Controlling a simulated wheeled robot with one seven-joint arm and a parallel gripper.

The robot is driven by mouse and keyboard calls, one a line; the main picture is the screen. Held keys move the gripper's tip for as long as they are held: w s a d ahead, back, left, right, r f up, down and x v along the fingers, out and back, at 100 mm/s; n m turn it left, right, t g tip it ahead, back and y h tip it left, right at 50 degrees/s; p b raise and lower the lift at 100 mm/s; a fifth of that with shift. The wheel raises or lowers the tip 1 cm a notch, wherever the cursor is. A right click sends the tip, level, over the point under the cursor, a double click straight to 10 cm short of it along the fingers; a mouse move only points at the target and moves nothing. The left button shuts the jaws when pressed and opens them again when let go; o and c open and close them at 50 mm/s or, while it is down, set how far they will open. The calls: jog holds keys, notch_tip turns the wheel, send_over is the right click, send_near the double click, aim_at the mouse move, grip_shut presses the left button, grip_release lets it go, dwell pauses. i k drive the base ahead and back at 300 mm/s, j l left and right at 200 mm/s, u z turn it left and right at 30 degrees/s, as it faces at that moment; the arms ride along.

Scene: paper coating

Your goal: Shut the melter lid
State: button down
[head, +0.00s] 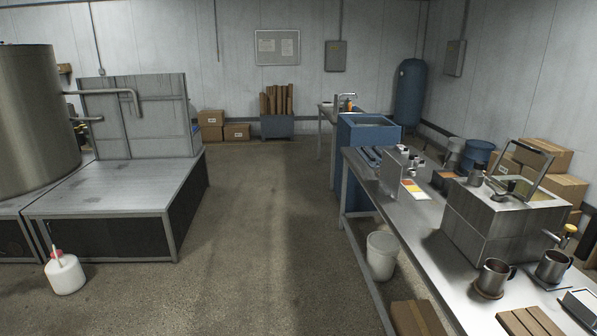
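The melter (465,228), a boxy brushed-metal unit, stands on the metal workbench (365,195) at the right. Its lid (545,168) looks raised: a framed panel tilted up above the top, with an opening beneath it. A small metal cup or fitting (476,177) sits on the top near the lid. A tap with a yellow knob (569,231) is at the melter's right side. My gripper and arm are not in this view.
Two metal mugs (494,277) (552,266) stand on the bench before the melter, near wooden blocks (529,322). A white bucket (382,256) stands by the bench. A large tank (35,120) and platform (120,190) are at the left. The middle floor is clear.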

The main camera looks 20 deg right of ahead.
aim_at(551, 158)
jog(key=i+j+z, duration=0.1)
jog(key=i+z, duration=0.3)
jog(key=i, duration=1.3)
jog(key=i+z, duration=0.45)
jog(key=i+j+z, duration=0.2)
jog(key=i+z, duration=0.25)
jog(key=i+l+z, duration=0.1)
jog(key=i+z, duration=0.75)
jog(key=k, duration=0.1)
